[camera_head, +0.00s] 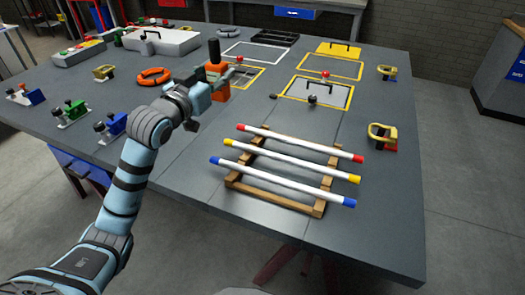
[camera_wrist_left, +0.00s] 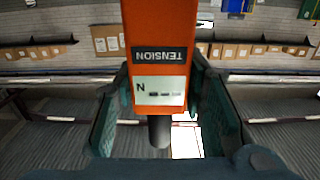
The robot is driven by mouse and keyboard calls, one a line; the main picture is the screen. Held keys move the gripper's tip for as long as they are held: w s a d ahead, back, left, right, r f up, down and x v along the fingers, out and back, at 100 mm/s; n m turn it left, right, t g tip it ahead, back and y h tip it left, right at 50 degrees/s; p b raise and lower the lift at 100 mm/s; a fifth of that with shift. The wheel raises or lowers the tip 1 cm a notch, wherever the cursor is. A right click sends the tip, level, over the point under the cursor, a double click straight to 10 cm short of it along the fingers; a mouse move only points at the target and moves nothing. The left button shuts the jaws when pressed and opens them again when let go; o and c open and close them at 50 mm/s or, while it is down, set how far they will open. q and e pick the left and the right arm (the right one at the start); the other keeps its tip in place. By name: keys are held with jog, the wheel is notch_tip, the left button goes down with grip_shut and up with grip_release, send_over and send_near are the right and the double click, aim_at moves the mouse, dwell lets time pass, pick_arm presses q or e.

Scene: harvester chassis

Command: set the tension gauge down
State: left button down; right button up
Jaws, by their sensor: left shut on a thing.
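The tension gauge (camera_head: 217,72) is an orange block with a dark upper part. My left gripper (camera_head: 202,94) is shut on it, near the middle of the bench. In the left wrist view the gauge (camera_wrist_left: 160,25) fills the upper middle between the fingers (camera_wrist_left: 160,118). Its TENSION label reads upside down, above a pale panel marked N, and a dark stub points down in the picture. Whether the gauge touches the bench top is unclear. My right gripper is not in view.
A wooden rack (camera_head: 272,192) with three white rods stands at the front right. Behind it is a yellow-outlined area with a handled plate (camera_head: 335,92). Orange rings (camera_head: 153,76) and several small clamps (camera_head: 72,112) lie to the left. Bare bench (camera_head: 205,140) lies between arm and rack.

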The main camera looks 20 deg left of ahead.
pick_arm(q)
notch_tip(320, 180, down, 18)
jog(key=b, duration=0.4)
jog(key=shift+b, duration=0.4)
jog(key=c, duration=1)
grip_release()
jog(key=shift+s, duration=0.1)
jog(key=shift+c, duration=0.2)
